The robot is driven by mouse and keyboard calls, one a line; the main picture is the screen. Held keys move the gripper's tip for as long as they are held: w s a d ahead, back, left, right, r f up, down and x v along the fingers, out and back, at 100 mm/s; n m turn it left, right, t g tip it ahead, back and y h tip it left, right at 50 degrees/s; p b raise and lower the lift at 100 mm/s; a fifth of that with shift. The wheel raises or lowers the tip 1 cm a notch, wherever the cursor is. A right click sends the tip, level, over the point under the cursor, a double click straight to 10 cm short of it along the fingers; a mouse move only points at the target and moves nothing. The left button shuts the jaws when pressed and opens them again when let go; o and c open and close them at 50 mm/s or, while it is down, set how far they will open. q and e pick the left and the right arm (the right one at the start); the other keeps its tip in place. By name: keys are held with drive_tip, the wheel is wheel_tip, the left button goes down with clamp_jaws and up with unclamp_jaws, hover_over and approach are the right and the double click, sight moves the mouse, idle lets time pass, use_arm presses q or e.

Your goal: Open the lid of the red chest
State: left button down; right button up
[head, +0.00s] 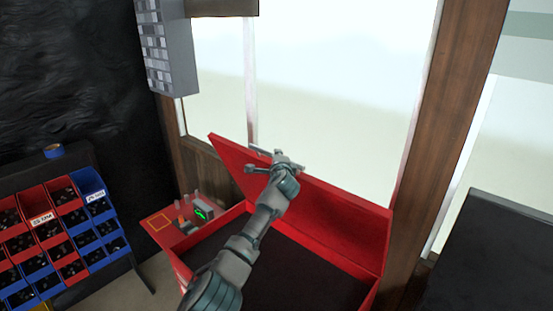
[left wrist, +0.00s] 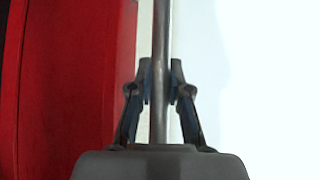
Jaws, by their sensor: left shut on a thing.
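The red chest (head: 174,259) stands below the window with its dark inside showing. Its red lid (head: 335,213) is raised and tilts back toward the window. My left gripper (head: 270,161) is at the lid's upper edge, left of the lid's middle. In the left wrist view my left gripper (left wrist: 160,85) is shut on a grey metal bar (left wrist: 160,35) that runs between its fingers. The lid's red face (left wrist: 70,90) fills the left of that view. My left arm covers part of the chest's opening. My right gripper is not in view.
A side tray (head: 160,224) with small tools and a device with a green display (head: 203,213) adjoins the chest on the left. A rack of red and blue bins (head: 60,225) stands further left. A wooden post (head: 455,120) and a dark surface (head: 490,255) are at right.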

use_arm(q)
drive_tip(key=c, duration=1.1)
unclamp_jaws()
drive_tip(key=shift+d, duration=0.25)
drive_tip(key=shift+s+d, duration=0.15)
drive_tip(key=shift+s, duration=0.8)
drive_tip(key=s+d+r, duration=0.1)
drive_tip(key=s, duration=0.8)
drive_tip(key=shift+s+d+r, duration=0.2)
drive_tip(key=shift+s, duration=0.15)
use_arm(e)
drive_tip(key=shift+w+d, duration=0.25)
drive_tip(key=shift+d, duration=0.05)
